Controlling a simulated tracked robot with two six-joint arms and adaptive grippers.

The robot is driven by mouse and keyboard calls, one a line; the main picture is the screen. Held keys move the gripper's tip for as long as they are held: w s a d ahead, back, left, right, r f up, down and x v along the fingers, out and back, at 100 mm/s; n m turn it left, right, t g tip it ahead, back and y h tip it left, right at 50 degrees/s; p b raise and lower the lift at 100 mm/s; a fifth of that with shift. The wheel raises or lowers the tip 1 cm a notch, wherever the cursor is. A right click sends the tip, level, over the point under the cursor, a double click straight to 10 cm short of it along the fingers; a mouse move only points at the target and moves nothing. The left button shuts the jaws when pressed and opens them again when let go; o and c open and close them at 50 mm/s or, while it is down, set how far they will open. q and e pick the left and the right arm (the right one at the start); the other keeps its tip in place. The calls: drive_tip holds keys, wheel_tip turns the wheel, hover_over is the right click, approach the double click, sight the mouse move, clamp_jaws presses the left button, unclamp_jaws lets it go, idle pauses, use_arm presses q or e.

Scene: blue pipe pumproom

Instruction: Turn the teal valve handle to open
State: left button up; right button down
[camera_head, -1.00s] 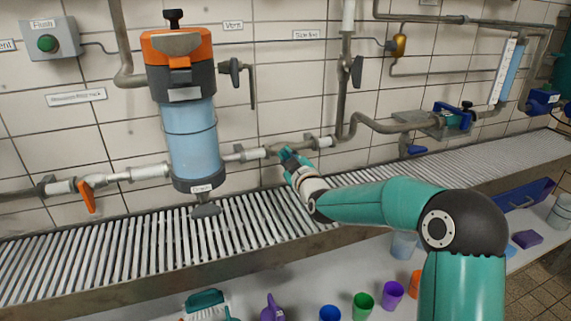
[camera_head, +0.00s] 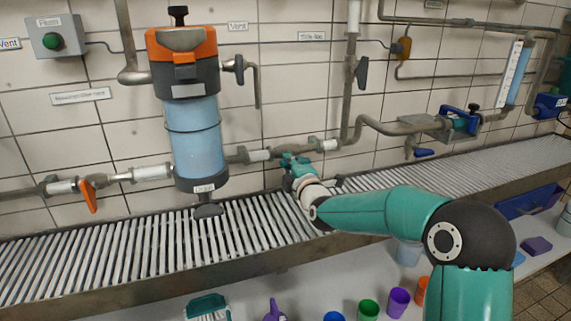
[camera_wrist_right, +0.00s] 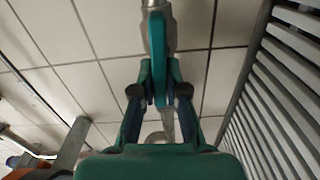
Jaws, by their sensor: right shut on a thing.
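The teal valve handle (camera_wrist_right: 157,45) shows in the right wrist view as a flat, rounded lever in front of a grey pipe. My right gripper (camera_wrist_right: 158,95) is shut on it, with a finger on each side. In the head view my right gripper (camera_head: 291,164) is at the wall pipe, just right of the blue canister. There the handle is mostly hidden by the gripper and hard to tell from its teal fingers. My left gripper is in neither view.
The blue canister (camera_head: 195,135) with an orange top hangs left of my gripper. An orange lever (camera_head: 89,195) hangs from the pipe further left. A slatted metal shelf (camera_head: 120,245) runs below the pipe. Several coloured cups, including a green one (camera_head: 368,309), stand below it.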

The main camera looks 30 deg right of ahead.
drive_tip(key=shift+a+f+n, duration=0.1)
drive_tip(key=shift+a+n, duration=0.1)
drive_tip(key=shift+n, duration=0.4)
drive_tip(key=c, duration=1.2)
unclamp_jaws()
drive_tip(key=shift+w+f, duration=0.1)
drive_tip(key=shift+w, duration=0.05)
drive_tip(key=shift+d, duration=0.1)
drive_tip(key=shift+s, duration=0.5)
drive_tip(key=v, duration=1.1)
drive_tip(key=shift+f, duration=0.1)
